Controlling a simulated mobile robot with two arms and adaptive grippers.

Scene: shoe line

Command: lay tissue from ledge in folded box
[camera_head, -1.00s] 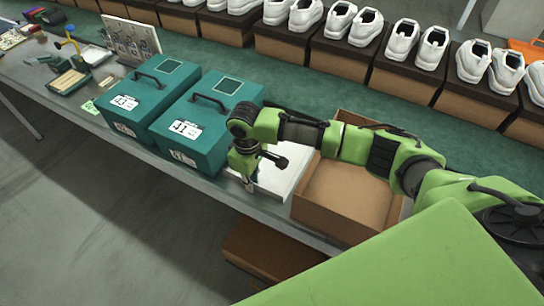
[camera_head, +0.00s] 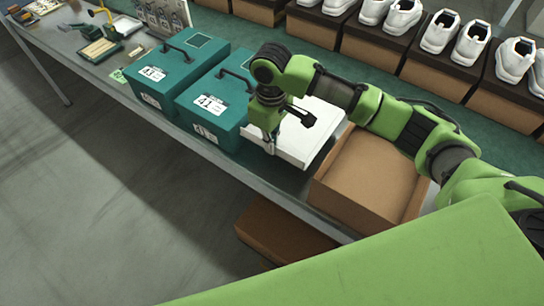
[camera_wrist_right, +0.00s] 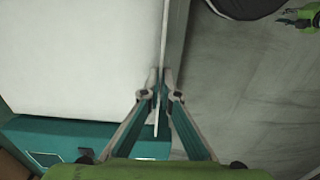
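The tissue (camera_head: 318,138) is a flat white sheet or stack between the teal case marked 41 and the folded box. It appears raised a little above the ledge. In the right wrist view the tissue (camera_wrist_right: 75,55) fills the upper left. My right gripper (camera_head: 269,149) is at its near left edge. In the wrist view the fingers of this gripper (camera_wrist_right: 158,92) close on either side of the tissue's thin edge. The folded box (camera_head: 365,182) is open brown cardboard to the right of the tissue, partly covered by my right arm. My left gripper is not in view.
Two teal cases with handles, one marked 43 (camera_head: 160,82) and one marked 41 (camera_head: 222,112), stand left of the tissue. White shoes on brown boxes (camera_head: 380,50) line the back. Another brown box (camera_head: 275,232) sits below the ledge (camera_head: 195,132).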

